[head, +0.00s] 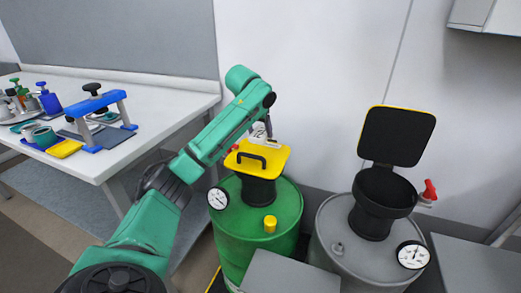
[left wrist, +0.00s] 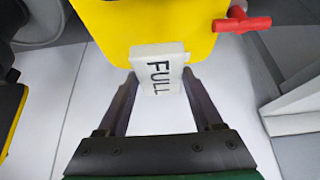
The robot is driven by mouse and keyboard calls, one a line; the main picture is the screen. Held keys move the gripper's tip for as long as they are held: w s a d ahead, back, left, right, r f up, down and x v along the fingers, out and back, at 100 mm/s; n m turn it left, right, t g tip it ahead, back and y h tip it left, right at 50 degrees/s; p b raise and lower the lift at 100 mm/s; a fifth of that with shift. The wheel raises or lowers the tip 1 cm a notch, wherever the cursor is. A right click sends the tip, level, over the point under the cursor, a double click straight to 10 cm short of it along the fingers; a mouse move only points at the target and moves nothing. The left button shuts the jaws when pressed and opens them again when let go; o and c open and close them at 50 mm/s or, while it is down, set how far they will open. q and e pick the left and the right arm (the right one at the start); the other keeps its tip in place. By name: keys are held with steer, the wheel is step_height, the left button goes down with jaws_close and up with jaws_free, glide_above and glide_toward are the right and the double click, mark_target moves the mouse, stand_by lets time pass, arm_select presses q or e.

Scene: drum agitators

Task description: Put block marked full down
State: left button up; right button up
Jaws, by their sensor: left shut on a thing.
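The block marked FULL (left wrist: 158,73) is white with black letters, and it sits between the two dark fingers of my left gripper (left wrist: 160,80) in the left wrist view. My left gripper is shut on it. In the head view my left gripper (head: 262,132) is at the back edge of the yellow lid (head: 272,157) of the green drum (head: 254,215), and the block shows only as a small pale patch there. The yellow lid fills the top of the left wrist view, right behind the block. I cannot tell whether the block touches it. My right gripper is not in view.
A grey drum (head: 338,254) with an open black-lidded funnel (head: 383,190) and a red valve handle (head: 429,190) stands at right. A white bench (head: 150,95) with a blue stand (head: 97,103) and bottles is at left. Grey boxes are in front.

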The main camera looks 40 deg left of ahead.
mark_target(260, 153)
arm_select(q)
step_height(260, 153, down, 4)
steer(key=shift+d+f+b, duration=0.1)
steer(key=shift+f+b, duration=0.15)
steer(key=shift+b, duration=0.1)
steer(key=shift+f, duration=0.35)
steer(key=o, duration=1.4)
steer(key=shift+f, duration=0.1)
steer(key=shift+c, duration=0.2)
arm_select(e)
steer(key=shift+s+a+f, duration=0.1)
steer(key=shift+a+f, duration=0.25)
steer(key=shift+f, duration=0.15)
arm_select(q)
steer(key=shift+r, duration=0.3)
steer(key=v, duration=1.1)
steer(key=shift+s+r+p, duration=0.25)
steer(key=shift+s+p, duration=0.1)
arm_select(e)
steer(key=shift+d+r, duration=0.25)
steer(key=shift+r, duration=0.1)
